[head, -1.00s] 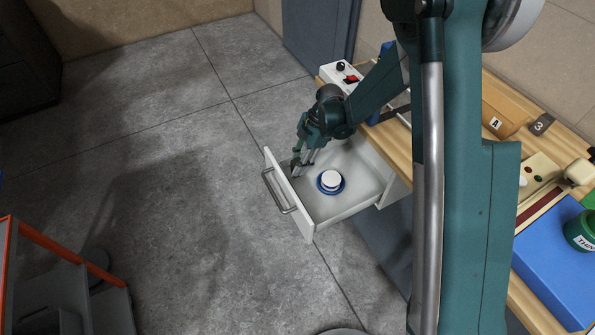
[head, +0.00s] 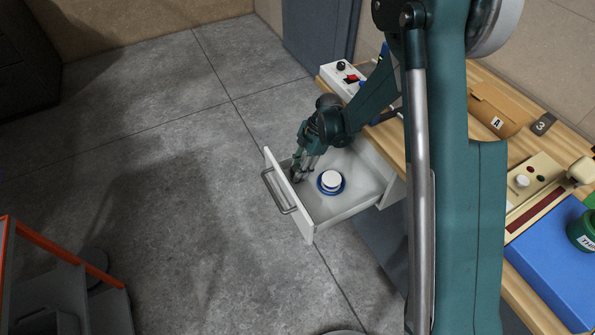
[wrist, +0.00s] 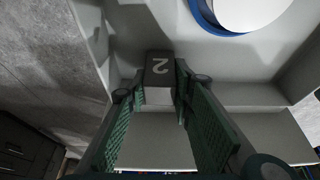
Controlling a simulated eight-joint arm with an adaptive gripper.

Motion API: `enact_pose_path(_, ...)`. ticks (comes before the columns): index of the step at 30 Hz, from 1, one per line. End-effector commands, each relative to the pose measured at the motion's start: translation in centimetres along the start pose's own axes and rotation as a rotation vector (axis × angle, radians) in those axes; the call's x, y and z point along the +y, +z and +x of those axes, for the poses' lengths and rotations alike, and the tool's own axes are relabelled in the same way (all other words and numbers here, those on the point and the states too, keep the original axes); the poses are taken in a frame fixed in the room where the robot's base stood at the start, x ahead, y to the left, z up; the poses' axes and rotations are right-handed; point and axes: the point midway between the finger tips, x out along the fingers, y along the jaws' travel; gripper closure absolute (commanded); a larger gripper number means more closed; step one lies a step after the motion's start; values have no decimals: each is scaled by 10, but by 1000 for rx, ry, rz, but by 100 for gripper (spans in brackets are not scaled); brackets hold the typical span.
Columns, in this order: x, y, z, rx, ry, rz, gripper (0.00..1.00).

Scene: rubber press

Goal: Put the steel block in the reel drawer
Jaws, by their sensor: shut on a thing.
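The reel drawer (head: 352,207) is pulled out from the bench in the head view, with a pale floor and a grey bar handle. My gripper (head: 299,175) reaches down inside it, close behind the front panel. In the wrist view, a dark block with a "2" on its top, the steel block (wrist: 159,68), sits between the fingertips of my gripper (wrist: 160,88), which is shut on it. Whether the block touches the drawer floor I cannot tell. In the head view the fingers mostly hide it.
A white and blue reel (head: 331,182) lies in the drawer to the right of my gripper; its edge shows in the wrist view (wrist: 208,14). The wooden bench top (head: 393,142) holds a block marked "3" (head: 543,124), a blue box (head: 560,245) and a control box (head: 342,78).

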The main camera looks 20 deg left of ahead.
Motion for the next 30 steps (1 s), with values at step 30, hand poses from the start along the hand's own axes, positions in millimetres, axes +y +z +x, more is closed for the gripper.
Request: enact_pose_path(30,0,-1,-35,0,0,1,61)
